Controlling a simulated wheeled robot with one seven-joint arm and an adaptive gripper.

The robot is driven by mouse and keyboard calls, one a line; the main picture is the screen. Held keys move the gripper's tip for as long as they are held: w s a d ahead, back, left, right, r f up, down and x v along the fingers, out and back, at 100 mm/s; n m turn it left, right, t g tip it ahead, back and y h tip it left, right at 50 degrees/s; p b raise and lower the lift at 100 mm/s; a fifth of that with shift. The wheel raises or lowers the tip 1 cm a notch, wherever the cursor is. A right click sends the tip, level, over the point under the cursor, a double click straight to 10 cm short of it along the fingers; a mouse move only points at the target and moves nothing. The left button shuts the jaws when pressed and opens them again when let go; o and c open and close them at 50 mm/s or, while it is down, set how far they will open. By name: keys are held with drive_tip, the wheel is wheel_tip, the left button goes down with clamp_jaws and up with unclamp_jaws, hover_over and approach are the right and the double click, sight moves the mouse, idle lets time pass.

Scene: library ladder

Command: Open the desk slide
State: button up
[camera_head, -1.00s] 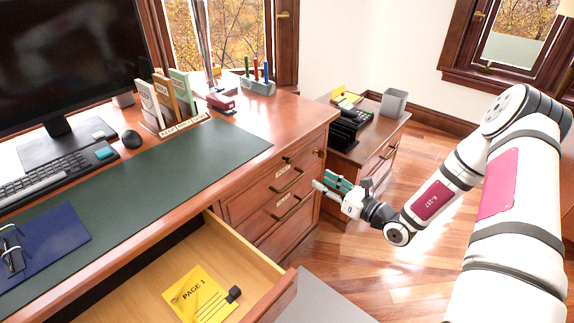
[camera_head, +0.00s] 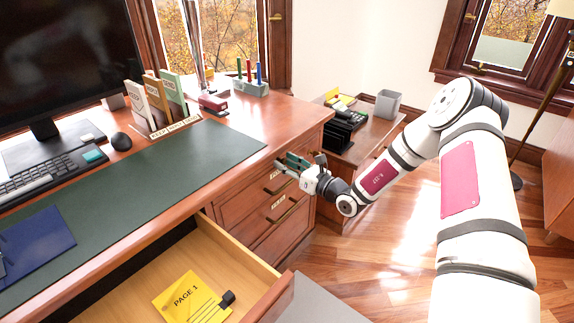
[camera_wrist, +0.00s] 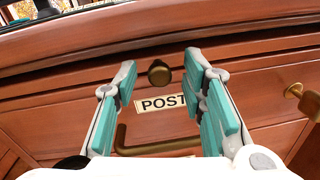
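The desk slide seems to be the thin wooden panel (camera_wrist: 90,80) under the desktop edge, with a small round brass knob (camera_wrist: 158,72). My gripper (camera_wrist: 161,66) is open, its teal-padded fingers apart on either side of the knob in the wrist view. I cannot tell whether the fingertips reach the knob's depth. In the head view my gripper (camera_head: 283,160) is at the top of the desk's right drawer front and hides the knob. The slide looks flush with the desk front.
Below the knob are a "POST" label (camera_wrist: 162,103) and a brass drawer handle (camera_wrist: 160,148). An open drawer (camera_head: 262,268) holds a yellow "PAGE 1" sheet (camera_head: 186,298). A side cabinet (camera_head: 372,140) stands behind my gripper.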

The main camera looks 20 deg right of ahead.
clamp_jaws()
drive_tip(key=w+d+p+v, duration=0.1)
drive_tip(key=p+v, duration=0.6)
drive_tip(key=v, duration=2)
drive_tip(key=shift+s+d+p, duration=0.3)
drive_tip(key=shift+d+p, duration=0.05)
drive_tip(key=shift+d, duration=0.05)
unclamp_jaws()
drive_tip(key=v, duration=1.2)
